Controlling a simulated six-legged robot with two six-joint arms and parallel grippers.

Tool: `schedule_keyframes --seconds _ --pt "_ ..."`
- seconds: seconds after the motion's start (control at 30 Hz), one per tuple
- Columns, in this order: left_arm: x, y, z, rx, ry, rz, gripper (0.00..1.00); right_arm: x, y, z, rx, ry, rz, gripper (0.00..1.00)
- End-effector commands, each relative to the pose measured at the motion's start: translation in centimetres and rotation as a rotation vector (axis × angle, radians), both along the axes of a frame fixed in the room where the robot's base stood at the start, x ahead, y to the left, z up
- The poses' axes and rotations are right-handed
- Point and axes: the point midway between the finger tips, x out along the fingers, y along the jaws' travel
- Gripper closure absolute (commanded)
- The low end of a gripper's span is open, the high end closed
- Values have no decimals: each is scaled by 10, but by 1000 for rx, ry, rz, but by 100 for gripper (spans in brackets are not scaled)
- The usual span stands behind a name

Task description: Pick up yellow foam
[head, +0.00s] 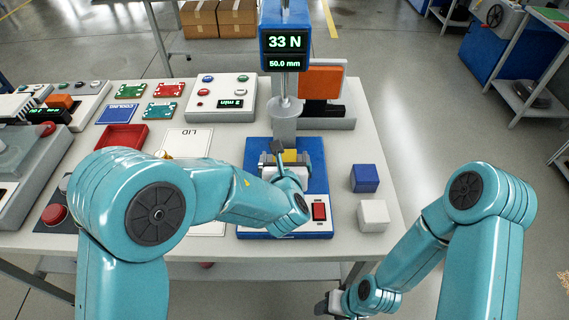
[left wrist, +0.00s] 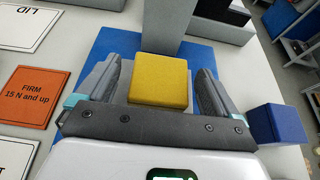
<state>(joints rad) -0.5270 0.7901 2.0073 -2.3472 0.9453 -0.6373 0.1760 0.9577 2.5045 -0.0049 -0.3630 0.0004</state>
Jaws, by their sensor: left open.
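The yellow foam (left wrist: 159,80) is a small block on the blue base of the test stand (head: 316,180). In the head view the foam (head: 290,156) is mostly hidden behind my left gripper (head: 290,158). In the left wrist view my left gripper (left wrist: 160,92) is open, with one finger on each side of the foam and a visible gap at the right. Whether the left finger touches it I cannot tell. My right gripper (head: 328,306) is low at the bottom edge, off the table's front, and its jaws are unclear.
The stand's column and display (head: 285,45), reading 33 N and 50.0 mm, rise behind the foam. A blue cube (head: 364,178) and a white cube (head: 373,215) sit to the right. An orange "FIRM" card (left wrist: 27,96) lies left. A red tray (head: 122,137) is further left.

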Motion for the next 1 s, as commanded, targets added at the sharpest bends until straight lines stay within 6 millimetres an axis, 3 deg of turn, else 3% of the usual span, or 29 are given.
schedule_keyframes --seconds 0.17,0.43,0.6,0.73,0.77,1.0 --pt "24 1 -8 0 0 1 6 0 0 9 0 0 0 49" --pt "27 0 -10 0 0 -1 6 0 0 8 0 0 0 49" --pt "27 0 -9 0 0 -1 62 0 0 8 0 0 0 49" --pt "27 0 -9 0 0 -1 62 0 0 8 0 0 0 49" --pt "27 0 -9 0 -1 -1 67 0 0 8 0 0 0 49" --pt "27 0 -8 -1 -1 -1 67 0 0 8 0 0 0 49"
